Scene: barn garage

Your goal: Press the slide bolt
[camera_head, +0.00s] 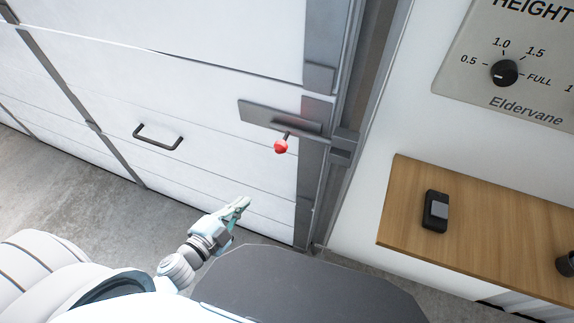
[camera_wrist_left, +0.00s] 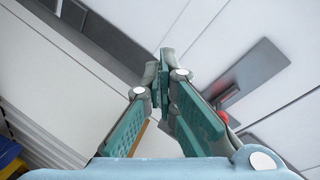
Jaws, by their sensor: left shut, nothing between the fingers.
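The slide bolt (camera_head: 280,117) is a grey metal plate on the right side of the white garage door, with a red knob (camera_head: 281,146) on a short stem below it. My left gripper (camera_head: 243,202) is shut and empty, below and to the left of the red knob and apart from it. In the left wrist view the shut left gripper (camera_wrist_left: 165,62) fills the middle. There the bolt's grey plate (camera_wrist_left: 258,72) is at the right, and the red knob (camera_wrist_left: 224,117) is partly hidden behind a finger. My right gripper is not in view.
A black door handle (camera_head: 158,138) is on the door, left of the bolt. A wooden shelf (camera_head: 480,235) at the right holds a small black device (camera_head: 435,211). A height dial (camera_head: 504,73) is on a wall panel above. Space between gripper and door looks free.

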